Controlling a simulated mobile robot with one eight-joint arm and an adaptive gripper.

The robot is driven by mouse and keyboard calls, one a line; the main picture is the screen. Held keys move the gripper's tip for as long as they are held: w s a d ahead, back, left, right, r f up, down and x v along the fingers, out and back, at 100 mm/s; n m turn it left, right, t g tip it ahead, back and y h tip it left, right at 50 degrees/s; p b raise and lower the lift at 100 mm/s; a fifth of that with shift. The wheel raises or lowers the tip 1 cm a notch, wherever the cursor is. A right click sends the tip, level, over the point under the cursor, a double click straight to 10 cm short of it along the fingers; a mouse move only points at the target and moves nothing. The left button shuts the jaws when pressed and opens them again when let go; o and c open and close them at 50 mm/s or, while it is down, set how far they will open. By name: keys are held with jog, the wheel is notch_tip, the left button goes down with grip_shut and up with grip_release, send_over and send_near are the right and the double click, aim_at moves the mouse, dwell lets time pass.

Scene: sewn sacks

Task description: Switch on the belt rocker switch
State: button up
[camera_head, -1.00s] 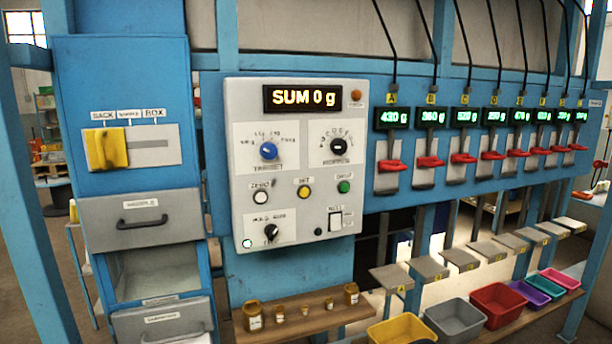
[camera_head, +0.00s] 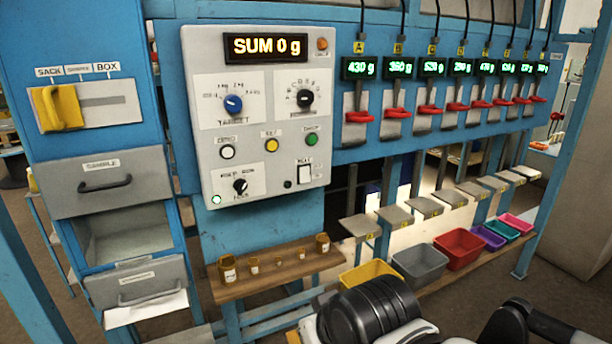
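The belt rocker switch (camera_head: 305,173) is a small white rocker in a dark frame at the lower right of the grey control panel (camera_head: 205,150). A small label above it is too blurred to read surely, and I cannot tell its on or off position. My arm's black and white links show at the bottom right, well below and in front of the panel. My gripper cannot be made out in this view.
The panel has a SUM 0 g display (camera_head: 265,47), a blue knob (camera_head: 233,104), a black knob (camera_head: 305,98) and several buttons. A shelf with small jars (camera_head: 280,268) juts out below. Coloured bins (camera_head: 420,262) stand at the lower right. Red levers line the right.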

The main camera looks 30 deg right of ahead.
grip_shut()
dwell(1.0)
